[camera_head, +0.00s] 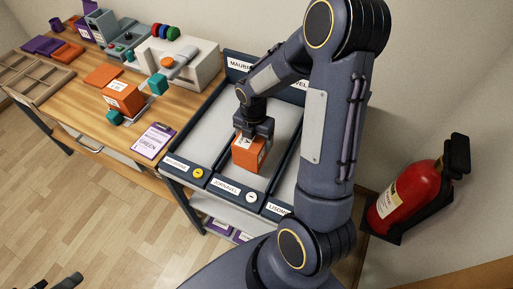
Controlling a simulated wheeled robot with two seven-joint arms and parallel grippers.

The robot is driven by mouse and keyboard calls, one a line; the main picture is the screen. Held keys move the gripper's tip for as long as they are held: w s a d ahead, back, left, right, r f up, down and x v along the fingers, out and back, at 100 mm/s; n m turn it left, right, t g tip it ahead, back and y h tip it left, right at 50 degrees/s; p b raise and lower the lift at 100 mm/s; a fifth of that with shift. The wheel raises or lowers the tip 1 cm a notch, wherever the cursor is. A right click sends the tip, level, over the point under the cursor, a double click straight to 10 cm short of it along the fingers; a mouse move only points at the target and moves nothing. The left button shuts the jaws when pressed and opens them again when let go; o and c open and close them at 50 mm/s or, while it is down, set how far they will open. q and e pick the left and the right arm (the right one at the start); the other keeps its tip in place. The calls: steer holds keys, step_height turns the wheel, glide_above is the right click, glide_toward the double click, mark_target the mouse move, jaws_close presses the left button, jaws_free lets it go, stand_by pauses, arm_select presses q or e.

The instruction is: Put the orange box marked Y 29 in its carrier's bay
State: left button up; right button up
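An orange box (248,157) with a white label is in or just above the middle bay of the sorting rack (225,187). Its label is partly hidden and too small to read in full. My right gripper (254,132) points down with its fingers at the box's upper part and looks shut on it. The middle bay's front label (226,189) seems to read "JORNAVEL". Another labelled orange box (122,97) is on the wooden bench at the left. Two dark fingertips at the bottom left, apart and empty, look like my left gripper (57,283).
Dividers separate the rack's bays, and my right arm hides much of the right bay. The wooden bench (85,105) holds a grey-white machine (190,65), a purple-edged card (153,141) and a compartment tray (35,75). A red fire extinguisher (405,195) stands at the right.

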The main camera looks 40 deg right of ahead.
steer(key=shift+w+d+f+b, duration=0.35)
steer(key=shift+d+f, duration=0.3)
steer(key=shift+f, duration=0.3)
steer(key=shift+w+d+f+b, duration=0.1)
steer(key=shift+f+b, duration=0.65)
steer(key=shift+f, duration=0.25)
steer(key=shift+w+d+f+b, duration=0.1)
steer(key=shift+f+b, duration=0.6)
steer(key=shift+f, duration=0.25)
steer(key=o, duration=1.2)
steer(key=shift+r, duration=0.15)
